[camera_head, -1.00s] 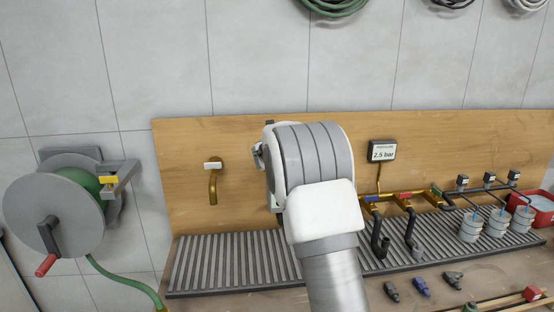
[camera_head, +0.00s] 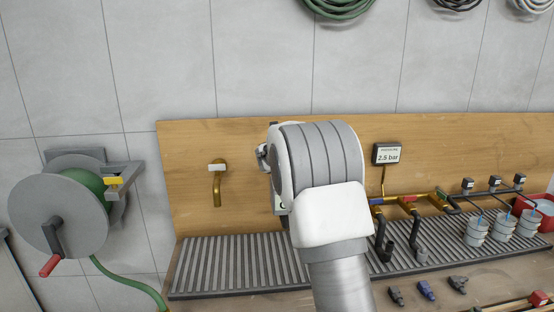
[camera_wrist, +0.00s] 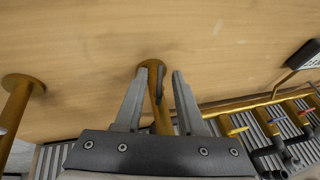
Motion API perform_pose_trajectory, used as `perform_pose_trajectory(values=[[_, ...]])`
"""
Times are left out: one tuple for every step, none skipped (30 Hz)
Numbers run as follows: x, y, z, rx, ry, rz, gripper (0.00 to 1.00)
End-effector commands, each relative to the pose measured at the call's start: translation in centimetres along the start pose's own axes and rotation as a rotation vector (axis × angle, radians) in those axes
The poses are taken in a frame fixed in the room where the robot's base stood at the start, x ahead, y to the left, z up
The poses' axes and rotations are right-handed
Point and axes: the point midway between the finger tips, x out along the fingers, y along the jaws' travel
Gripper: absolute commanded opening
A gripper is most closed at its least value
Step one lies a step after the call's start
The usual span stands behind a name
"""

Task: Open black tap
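The black tap shows in the wrist view as a dark lever handle (camera_wrist: 160,83) on a brass spout (camera_wrist: 153,95) that comes from a round flange on the wooden board. My gripper (camera_wrist: 158,75) is open, with one finger on each side of the tap. The dark handle stands between the fingers, nearer the right one. I see a gap on both sides, but cannot tell how deep the handle sits between the fingers. In the head view my own arm hides the tap and most of my gripper.
A brass tap with a white handle (camera_head: 217,168) is on the wooden board (camera_head: 390,128) to the left. A hose reel (camera_head: 60,212) hangs further left. To the right are a 2.5 bar gauge (camera_head: 388,153), a brass manifold (camera_head: 410,202) and several buckets. A slatted grate (camera_head: 230,262) lies below.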

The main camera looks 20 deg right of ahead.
Motion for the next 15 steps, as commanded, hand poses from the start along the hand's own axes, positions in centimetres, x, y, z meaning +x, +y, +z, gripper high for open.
perform_pose_trajectory(values=[[-0.7, 0.1, 0.0, 0.001, -0.002, 0.001, 0.39], [-1.1, 0.0, -0.1, 0.0, -0.002, 0.001, 0.39], [-1.8, 0.0, -0.1, 0.0, -0.002, 0.001, 0.39], [-2.3, 0.0, -0.1, 0.0, -0.002, 0.001, 0.39], [-2.9, 0.0, 0.0, 0.0, -0.002, 0.002, 0.39], [-3.6, 0.1, 0.0, 0.0, -0.002, 0.002, 0.39], [-4.2, 0.1, 0.0, 0.0, -0.002, 0.002, 0.39], [-4.7, 0.1, -0.1, 0.0, -0.002, 0.002, 0.39], [-5.4, 0.1, 0.0, 0.0, -0.002, 0.002, 0.39], [-6.0, 0.1, 0.0, 0.0, -0.002, 0.002, 0.39], [-6.6, 0.1, 0.0, 0.001, -0.002, 0.002, 0.39], [-7.3, 0.1, 0.0, 0.001, -0.001, 0.002, 0.39], [-7.9, 0.1, 0.0, 0.001, -0.002, 0.002, 0.39], [-8.5, 0.1, 0.0, 0.001, -0.001, 0.002, 0.39], [-9.2, 0.1, 0.1, 0.002, -0.002, 0.002, 0.39]])
